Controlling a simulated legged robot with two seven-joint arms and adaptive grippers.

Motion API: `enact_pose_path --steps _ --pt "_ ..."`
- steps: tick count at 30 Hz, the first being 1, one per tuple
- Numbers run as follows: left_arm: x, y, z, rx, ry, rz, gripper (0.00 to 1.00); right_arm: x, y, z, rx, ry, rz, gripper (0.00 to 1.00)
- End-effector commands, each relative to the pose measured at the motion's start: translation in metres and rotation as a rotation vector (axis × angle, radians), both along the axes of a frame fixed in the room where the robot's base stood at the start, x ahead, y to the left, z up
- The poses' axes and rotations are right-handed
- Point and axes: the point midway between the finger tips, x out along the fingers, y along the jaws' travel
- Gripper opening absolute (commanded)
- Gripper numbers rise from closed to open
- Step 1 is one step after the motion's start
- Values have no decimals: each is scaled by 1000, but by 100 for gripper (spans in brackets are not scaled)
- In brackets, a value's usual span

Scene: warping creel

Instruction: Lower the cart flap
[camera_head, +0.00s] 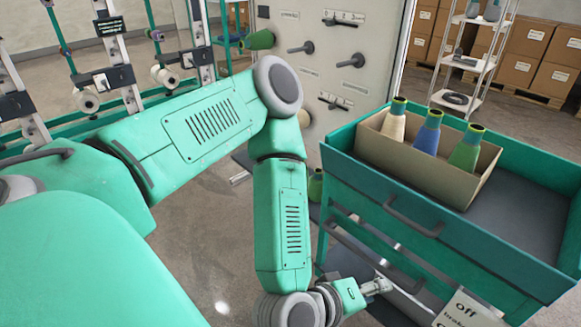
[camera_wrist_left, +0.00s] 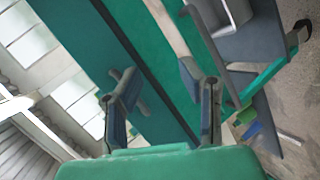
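The teal cart (camera_head: 335,140) stands at the right in the head view. Its teal front panel (camera_head: 375,190) is upright and carries a grey bar handle (camera_head: 412,216); I cannot tell for sure whether this panel is the flap. My left gripper (camera_head: 382,286) is low in front of the cart, below that handle, partly hidden by its wrist. In the left wrist view its two fingers (camera_wrist_left: 163,92) are apart with nothing visibly held. Teal panelling (camera_wrist_left: 120,50) lies beyond them; contact cannot be told. My right gripper is not in view.
A cardboard box (camera_head: 405,165) with three yarn cones sits in the cart's top. A control panel (camera_head: 335,60) stands behind, a creel frame at the left, and a shelf (camera_head: 470,60) with cartons at the back right.

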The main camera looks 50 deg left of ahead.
Motion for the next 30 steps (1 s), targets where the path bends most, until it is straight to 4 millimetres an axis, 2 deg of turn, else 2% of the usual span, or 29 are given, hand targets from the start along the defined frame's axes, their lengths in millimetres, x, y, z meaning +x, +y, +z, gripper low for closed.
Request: enact_pose_path --steps 6,14,24,30 --pt "-28 -3 -34 137 99 -159 34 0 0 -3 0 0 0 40" --pt "-64 6 -71 300 221 -341 34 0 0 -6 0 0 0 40" --pt "-110 39 -109 510 384 -566 34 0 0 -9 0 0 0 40" --pt "-131 61 -122 609 466 -670 34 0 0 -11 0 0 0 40"
